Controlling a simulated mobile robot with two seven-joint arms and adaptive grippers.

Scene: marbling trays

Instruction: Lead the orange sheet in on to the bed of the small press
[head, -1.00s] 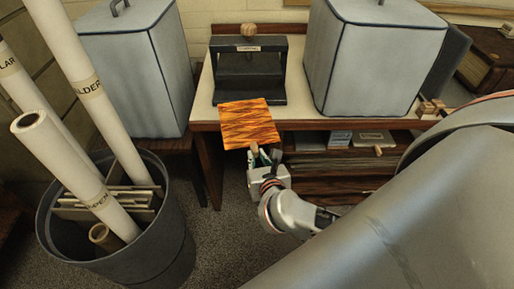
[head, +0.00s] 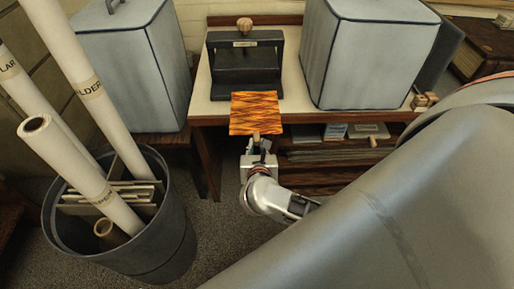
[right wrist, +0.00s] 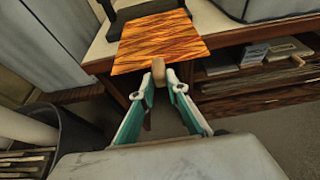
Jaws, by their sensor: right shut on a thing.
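The orange sheet (head: 256,115), streaked with dark wavy marbling, lies flat in front of the small press in the head view. The small dark press (head: 240,75) has a round wooden knob on top and stands on the pale table. The sheet's far edge overlaps the front of the press bed in the picture; I cannot tell if they touch. My right gripper (head: 257,142) is at the sheet's near edge, shut on a small wooden grip (right wrist: 158,72) there. The sheet (right wrist: 158,40) reaches out ahead of the fingers in the right wrist view. My left gripper is not in view.
Grey covered boxes (head: 362,55) (head: 130,70) stand right and left of the press. A bin (head: 165,235) with tall paper rolls is at the left. A shelf (head: 340,155) with flat stacks is under the table (head: 203,110).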

